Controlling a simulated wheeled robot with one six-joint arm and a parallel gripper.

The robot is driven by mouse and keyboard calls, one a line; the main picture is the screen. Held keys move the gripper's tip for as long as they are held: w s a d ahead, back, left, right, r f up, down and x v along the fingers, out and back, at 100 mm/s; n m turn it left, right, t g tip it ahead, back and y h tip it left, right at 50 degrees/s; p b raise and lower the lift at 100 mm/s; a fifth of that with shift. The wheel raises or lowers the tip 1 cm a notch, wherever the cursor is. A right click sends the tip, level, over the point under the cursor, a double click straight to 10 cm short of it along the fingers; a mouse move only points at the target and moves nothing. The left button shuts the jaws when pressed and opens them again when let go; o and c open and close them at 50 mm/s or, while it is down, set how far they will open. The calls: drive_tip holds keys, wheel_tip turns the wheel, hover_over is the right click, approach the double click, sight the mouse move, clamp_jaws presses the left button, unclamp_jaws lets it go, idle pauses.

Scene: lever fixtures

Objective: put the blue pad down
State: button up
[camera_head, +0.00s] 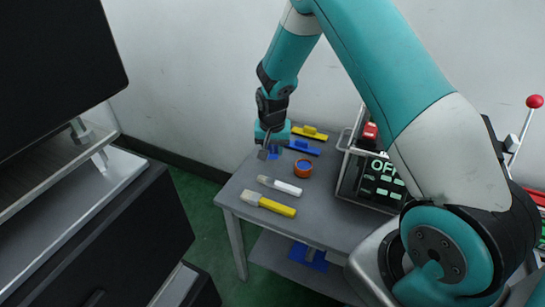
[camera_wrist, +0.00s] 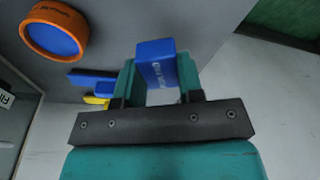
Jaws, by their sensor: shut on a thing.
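The blue pad (camera_wrist: 155,62) is a small blue block with pale lettering on its side. In the wrist view it sits between the two teal fingers of my gripper (camera_wrist: 157,80), which is shut on it. In the head view my gripper (camera_head: 267,151) points down at the far left corner of the grey table (camera_head: 240,200), and a little of the blue pad (camera_head: 274,154) shows beside the fingers. I cannot tell whether the pad touches the tabletop.
An orange round container (camera_head: 303,168) with a blue inside stands close by on the right. Blue (camera_head: 304,148) and yellow (camera_head: 310,132) handled pieces lie behind it. White-handled (camera_head: 280,185) and yellow-handled (camera_head: 270,205) tools lie in front. A framed box marked OFF (camera_head: 380,185) stands right.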

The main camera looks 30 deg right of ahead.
sight(273, 150)
drive_tip(key=shift+f, duration=1.55)
drive_tip(key=shift+f, duration=0.15)
drive_tip(key=o, duration=0.9)
drive_tip(key=shift+o, duration=0.2)
